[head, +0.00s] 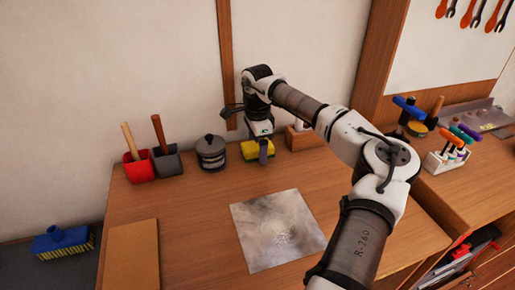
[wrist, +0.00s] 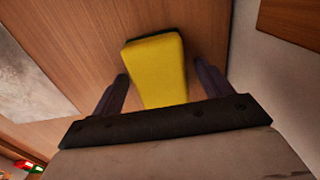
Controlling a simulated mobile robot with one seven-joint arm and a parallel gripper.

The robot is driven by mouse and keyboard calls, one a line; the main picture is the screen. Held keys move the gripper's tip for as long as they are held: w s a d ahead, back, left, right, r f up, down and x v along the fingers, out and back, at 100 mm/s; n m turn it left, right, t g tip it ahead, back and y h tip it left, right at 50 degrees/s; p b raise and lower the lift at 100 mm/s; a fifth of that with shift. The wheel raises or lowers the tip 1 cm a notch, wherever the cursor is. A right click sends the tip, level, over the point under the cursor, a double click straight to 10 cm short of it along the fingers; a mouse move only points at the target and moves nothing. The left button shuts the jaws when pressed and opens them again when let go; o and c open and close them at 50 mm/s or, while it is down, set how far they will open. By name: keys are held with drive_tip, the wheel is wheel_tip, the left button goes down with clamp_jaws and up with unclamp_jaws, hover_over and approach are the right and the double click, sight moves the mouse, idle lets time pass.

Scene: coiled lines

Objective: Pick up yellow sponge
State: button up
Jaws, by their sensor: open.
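The yellow sponge (head: 248,150) stands on the wooden table near the back wall in the head view, partly hidden behind my gripper (head: 264,150). In the wrist view the sponge (wrist: 157,72) is yellow with a dark layer along its far edge. My gripper's two dark fingers (wrist: 162,88) are open, one on each side of the sponge. A gap shows on the right; the left fingertip is close to the sponge, and I cannot tell if it touches. The near end of the sponge is hidden by the gripper body.
A dark lidded pot (head: 211,153) stands just left of the sponge, and a wooden block (head: 304,138) just right. Red (head: 139,168) and grey (head: 167,162) holders with wooden handles stand further left. A grey metal sheet (head: 277,231) lies in front. The wall is close behind.

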sight(257, 145)
drive_tip(key=c, duration=1)
drive_tip(key=shift+c, duration=0.2)
wheel_tip(257, 145, up, 20)
drive_tip(key=b, duration=0.1)
drive_tip(key=shift+o, duration=1.4)
drive_tip(key=shift+c, duration=1.1)
drive_tip(key=shift+s+a, duration=0.1)
